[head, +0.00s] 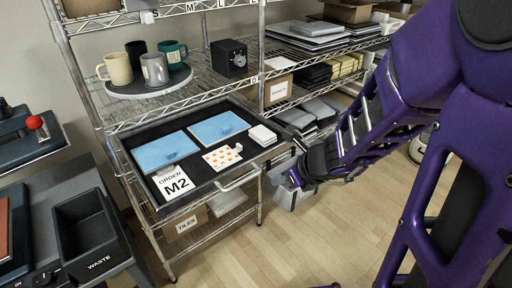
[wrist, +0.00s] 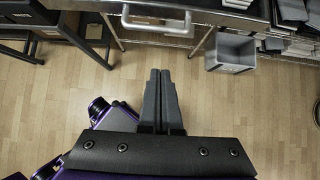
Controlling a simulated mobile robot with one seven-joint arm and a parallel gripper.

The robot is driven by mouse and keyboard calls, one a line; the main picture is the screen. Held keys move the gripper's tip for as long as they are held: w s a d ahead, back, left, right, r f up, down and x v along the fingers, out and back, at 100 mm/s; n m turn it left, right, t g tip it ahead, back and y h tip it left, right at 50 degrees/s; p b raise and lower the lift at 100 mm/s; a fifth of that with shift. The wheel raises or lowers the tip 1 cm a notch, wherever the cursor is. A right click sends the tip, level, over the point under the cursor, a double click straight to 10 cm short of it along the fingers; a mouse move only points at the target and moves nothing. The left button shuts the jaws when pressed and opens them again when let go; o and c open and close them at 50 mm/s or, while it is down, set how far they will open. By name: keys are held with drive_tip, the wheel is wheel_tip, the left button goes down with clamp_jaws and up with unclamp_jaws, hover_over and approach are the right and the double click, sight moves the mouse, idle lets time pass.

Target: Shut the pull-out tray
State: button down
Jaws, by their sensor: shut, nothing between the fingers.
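The pull-out tray (head: 207,174) is a black, shallow tray that stands out from the wire shelf unit. Its pale bar handle (head: 238,181) runs along the front edge, and the handle also shows at the top of the wrist view (wrist: 157,26). In the tray lie two blue sheets, an orange-dotted card, a white stack and a card reading "ORDER M2". My gripper (wrist: 160,72) is shut and empty, in front of the handle and apart from it in the wrist view. In the head view my gripper is near the tray's right front corner, its fingertips hard to make out.
A grey bin (wrist: 231,52) stands on the floor right of the handle. A round board (head: 148,84) with several mugs sits on the shelf above the tray. A waste bin (head: 88,229) is at the left. The wooden floor in front is clear.

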drive_tip(key=w+a+r+b+x, duration=0.1)
drive_tip(key=b+x, duration=0.4)
drive_tip(key=x, duration=0.8)
drive_tip(key=shift+w+r, duration=0.25)
drive_tip(key=shift+w, duration=0.15)
drive_tip(key=shift+a, duration=0.2)
